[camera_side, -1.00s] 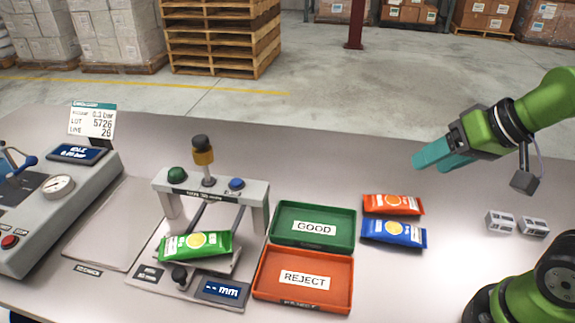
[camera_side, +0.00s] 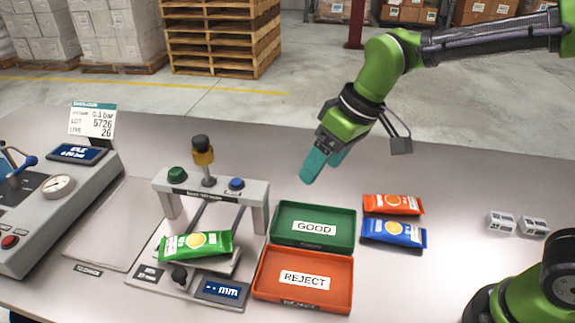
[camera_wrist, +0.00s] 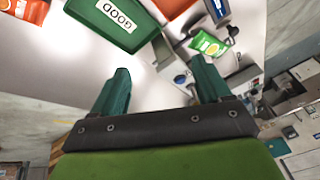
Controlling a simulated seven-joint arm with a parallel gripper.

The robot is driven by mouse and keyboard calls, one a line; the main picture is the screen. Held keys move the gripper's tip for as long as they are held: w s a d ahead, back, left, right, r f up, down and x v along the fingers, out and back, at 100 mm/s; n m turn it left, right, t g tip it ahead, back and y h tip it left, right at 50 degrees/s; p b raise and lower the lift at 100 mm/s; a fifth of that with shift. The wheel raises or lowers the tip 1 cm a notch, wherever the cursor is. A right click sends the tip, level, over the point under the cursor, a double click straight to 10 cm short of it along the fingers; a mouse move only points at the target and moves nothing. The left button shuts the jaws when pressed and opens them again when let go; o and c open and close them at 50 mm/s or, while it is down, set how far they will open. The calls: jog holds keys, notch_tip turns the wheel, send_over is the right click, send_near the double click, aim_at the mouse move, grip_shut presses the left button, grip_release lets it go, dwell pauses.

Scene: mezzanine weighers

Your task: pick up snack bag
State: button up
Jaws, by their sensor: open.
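A green snack bag (camera_side: 195,245) with a yellow round print lies on the plate of the measuring device, under its grey bridge. It also shows in the wrist view (camera_wrist: 208,44). A red-orange snack bag (camera_side: 392,204) and a blue snack bag (camera_side: 393,233) lie flat on the table right of the trays. My gripper (camera_side: 322,170) is open and empty, in the air above and behind the green GOOD tray. In the wrist view its teal fingers (camera_wrist: 158,88) stand apart with nothing between them.
The green GOOD tray (camera_side: 345,238) and orange REJECT tray (camera_side: 344,292) look empty. The measuring device's bridge (camera_side: 215,190) with its post stands over the green bag. A gauge machine (camera_side: 50,210) is at left, two small grey blocks (camera_side: 517,223) at right.

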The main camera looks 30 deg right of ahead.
jog(key=w+a+f+n+g, duration=0.1)
jog(key=w+a+f+n, duration=0.1)
jog(key=w+a+n, duration=0.35)
jog(key=w+a+f+n+g, duration=0.1)
jog(key=w+a+f+n, duration=0.1)
jog(key=a, duration=0.6)
jog(key=n, duration=0.3)
send_over(206, 239)
jog(key=d, duration=0.1)
jog(key=shift+t+y, duration=0.3)
jog(key=shift+y, duration=0.1)
jog(key=f, duration=0.9)
jog(key=shift+s+d, duration=0.1)
jog(key=shift+d, duration=0.1)
jog(key=shift+s+d+x, duration=0.15)
jog(key=shift+s+x, duration=0.05)
jog(key=shift+x, duration=1.15)
jog(key=shift+s+d+x, duration=0.15)
jog(key=shift+x, duration=1.15)
jog(key=shift+w+f, duration=0.1)
jog(key=shift+f, duration=0.05)
jog(key=shift+c, duration=0.2)
jog(key=c, duration=0.9)
